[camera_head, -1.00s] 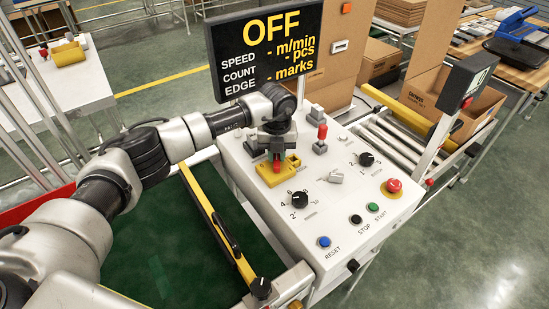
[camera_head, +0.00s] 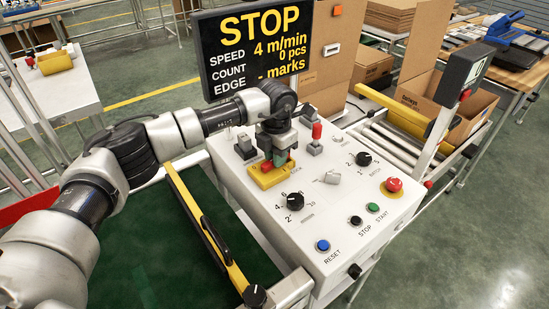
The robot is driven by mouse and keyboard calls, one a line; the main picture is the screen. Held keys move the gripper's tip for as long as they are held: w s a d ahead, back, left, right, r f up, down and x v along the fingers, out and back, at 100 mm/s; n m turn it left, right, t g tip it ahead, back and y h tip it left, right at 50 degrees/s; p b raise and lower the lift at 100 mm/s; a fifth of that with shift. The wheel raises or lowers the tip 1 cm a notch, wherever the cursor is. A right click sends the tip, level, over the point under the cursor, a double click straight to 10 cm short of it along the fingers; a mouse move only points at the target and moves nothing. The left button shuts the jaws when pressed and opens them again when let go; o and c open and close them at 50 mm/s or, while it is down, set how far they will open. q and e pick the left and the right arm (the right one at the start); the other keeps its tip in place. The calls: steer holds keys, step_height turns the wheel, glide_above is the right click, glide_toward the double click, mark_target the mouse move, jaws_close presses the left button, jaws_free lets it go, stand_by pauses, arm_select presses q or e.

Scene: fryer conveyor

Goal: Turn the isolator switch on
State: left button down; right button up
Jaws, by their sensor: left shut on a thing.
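The isolator switch (camera_head: 265,179) has a yellow base and sits at the back left of the white control panel (camera_head: 330,235). My left gripper (camera_head: 281,158) comes down onto it from above and is shut on its red handle, which is mostly hidden by the fingers. The display (camera_head: 257,48) behind the panel reads STOP, with speed 4 m/min and count 0 pcs. My right gripper is not in view.
A red-topped switch (camera_head: 317,132) stands right of my left gripper. The panel also holds a black speed dial (camera_head: 294,201), a red emergency button (camera_head: 393,185), and a blue reset button (camera_head: 322,245). A green belt (camera_head: 190,270) lies at the left.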

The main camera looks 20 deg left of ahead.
arm_select(q)
steer(key=shift+d+m, duration=0.1)
steer(key=shift+m, duration=0.4)
steer(key=shift+r, duration=0.1)
steer(key=c, duration=1)
jaws_free()
steer(key=shift+c, duration=0.2)
step_height(320, 180, up, 11)
steer(key=b, duration=0.1)
